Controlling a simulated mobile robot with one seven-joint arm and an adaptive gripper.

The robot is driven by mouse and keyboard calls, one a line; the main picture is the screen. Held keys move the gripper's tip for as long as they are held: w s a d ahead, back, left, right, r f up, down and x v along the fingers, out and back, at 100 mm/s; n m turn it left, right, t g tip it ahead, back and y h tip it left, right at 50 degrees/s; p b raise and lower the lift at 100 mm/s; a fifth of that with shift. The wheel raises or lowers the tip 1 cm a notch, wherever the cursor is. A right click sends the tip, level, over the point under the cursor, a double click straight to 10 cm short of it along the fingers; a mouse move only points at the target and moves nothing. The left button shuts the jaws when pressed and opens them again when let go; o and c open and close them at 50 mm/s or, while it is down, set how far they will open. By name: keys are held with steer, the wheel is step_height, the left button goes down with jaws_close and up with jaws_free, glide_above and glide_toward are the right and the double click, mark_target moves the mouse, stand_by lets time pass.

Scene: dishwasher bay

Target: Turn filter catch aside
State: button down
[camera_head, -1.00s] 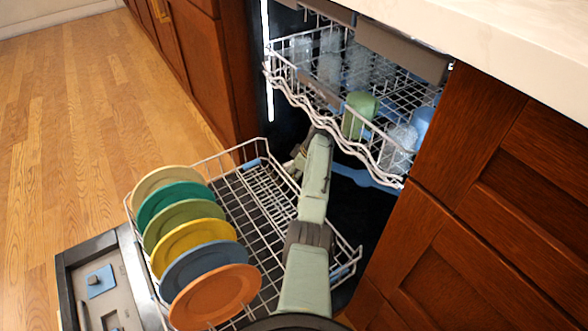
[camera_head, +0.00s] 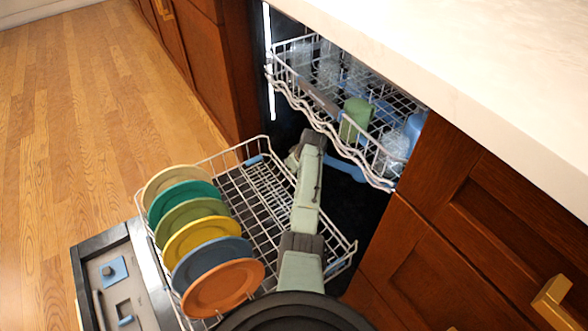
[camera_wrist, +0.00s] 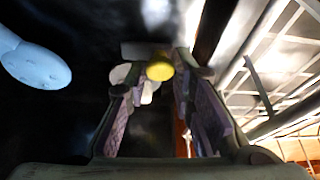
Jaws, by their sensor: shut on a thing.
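In the wrist view a small yellow knob (camera_wrist: 160,67), which I take to be the filter catch, sits between the tips of my gripper (camera_wrist: 158,76). A pale piece shows just below it. The fingers are shut on the catch, though its contact sides are hard to make out. In the head view my gripper (camera_head: 297,158) reaches into the dark tub beyond the lower rack, largely behind my own arm. The catch itself is hidden there, and I cannot tell its angle.
A blue spray arm (camera_head: 345,169) lies right of my gripper; its rounded end shows in the wrist view (camera_wrist: 35,62). The lower rack (camera_head: 262,141) holds several coloured plates (camera_head: 222,288). The upper rack (camera_head: 300,105) hangs above with cups and glasses. A cabinet (camera_head: 480,230) stands right.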

steer(key=c, duration=1.7)
jaws_free()
steer(key=shift+o, duration=0.2)
steer(key=shift+d+r, duration=0.1)
steer(key=shift+r, duration=0.1)
steer(key=v, duration=0.4)
steer(key=shift+r, duration=0.1)
steer(key=s+d, duration=0.2)
steer(key=s, duration=0.1)
steer(key=s+d, duration=0.5)
steer(key=s, duration=0.1)
steer(key=shift+s+d+r, duration=0.15)
steer(key=shift+s+d, duration=0.1)
steer(key=shift+s, duration=0.15)
